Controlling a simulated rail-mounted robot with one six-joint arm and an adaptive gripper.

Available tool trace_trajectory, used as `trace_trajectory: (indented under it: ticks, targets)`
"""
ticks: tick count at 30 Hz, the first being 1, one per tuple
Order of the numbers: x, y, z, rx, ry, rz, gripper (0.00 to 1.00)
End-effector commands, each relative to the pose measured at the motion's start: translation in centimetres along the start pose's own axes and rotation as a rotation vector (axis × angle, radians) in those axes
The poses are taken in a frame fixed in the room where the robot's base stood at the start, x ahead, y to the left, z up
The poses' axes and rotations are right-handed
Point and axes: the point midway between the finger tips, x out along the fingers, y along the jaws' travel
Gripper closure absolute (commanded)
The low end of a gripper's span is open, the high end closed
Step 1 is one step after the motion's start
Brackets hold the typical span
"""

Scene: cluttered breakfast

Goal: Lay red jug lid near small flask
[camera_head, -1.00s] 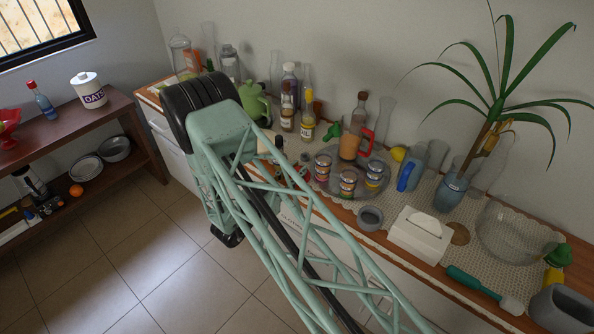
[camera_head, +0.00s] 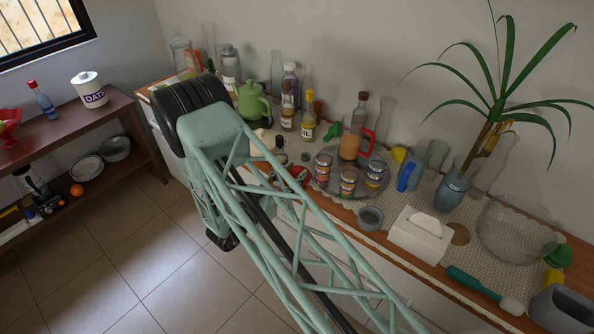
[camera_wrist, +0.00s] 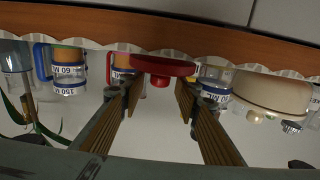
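The red jug lid (camera_wrist: 162,66) is a flat red disc with a small knob, at the top middle of the wrist view, which shows the scene upside down. My gripper (camera_wrist: 158,92) has its two ribbed fingers apart, with the lid just beyond and between their tips; no firm grip on it shows. In the head view a red piece (camera_head: 300,175), which looks like the lid, is at the counter's front edge beside my arm. My gripper is hidden there. A small clear vessel with a blue ML label (camera_wrist: 212,92) is right of the lid; I cannot tell if it is the small flask.
A cream bowl-like thing (camera_wrist: 272,92) is right in the wrist view; labelled beakers (camera_wrist: 68,84) are left. In the head view, several tins (camera_head: 348,182) stand on a round tray, with a jug with a red handle (camera_head: 352,145) behind. A tissue box (camera_head: 420,236) is farther right.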

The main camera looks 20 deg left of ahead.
Motion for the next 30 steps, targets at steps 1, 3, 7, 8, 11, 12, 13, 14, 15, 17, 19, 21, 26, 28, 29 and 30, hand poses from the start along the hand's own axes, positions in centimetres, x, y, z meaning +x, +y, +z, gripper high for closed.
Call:
trace_trajectory:
  ticks: [1,3,7,8,11,12,13,14,15,17,19,21,26,28,29,30]
  targets:
    - [-0.7,-0.1,0.0,0.000,0.000,-0.002,0.70]
    - [-1.5,-0.1,0.0,0.000,0.000,-0.001,0.70]
    - [-3.2,-0.1,0.0,-0.001,0.000,-0.003,0.70]
    - [-3.5,-0.1,0.0,0.000,0.000,-0.002,0.70]
    - [-4.8,-0.1,0.0,0.000,0.000,-0.002,0.70]
    - [-5.3,-0.1,0.0,0.000,0.000,-0.003,0.70]
    - [-5.6,-0.1,0.0,0.000,0.000,-0.002,0.70]
    - [-6.0,-0.1,0.0,0.000,0.000,-0.001,0.70]
    - [-6.5,0.0,0.0,0.000,0.000,-0.001,0.70]
    - [-7.2,-0.1,0.0,0.000,0.001,-0.002,0.70]
    - [-7.9,-0.1,0.0,0.000,0.001,-0.001,0.70]
    - [-8.5,0.0,0.0,0.000,0.001,-0.001,0.70]
    - [-9.6,-0.1,0.0,0.000,0.001,-0.001,0.70]
    - [-9.8,0.0,0.0,0.000,0.001,0.000,0.70]
    - [-9.9,0.0,0.0,0.000,0.000,0.000,0.70]
    - [-10.0,0.0,0.0,0.000,0.000,0.000,0.70]
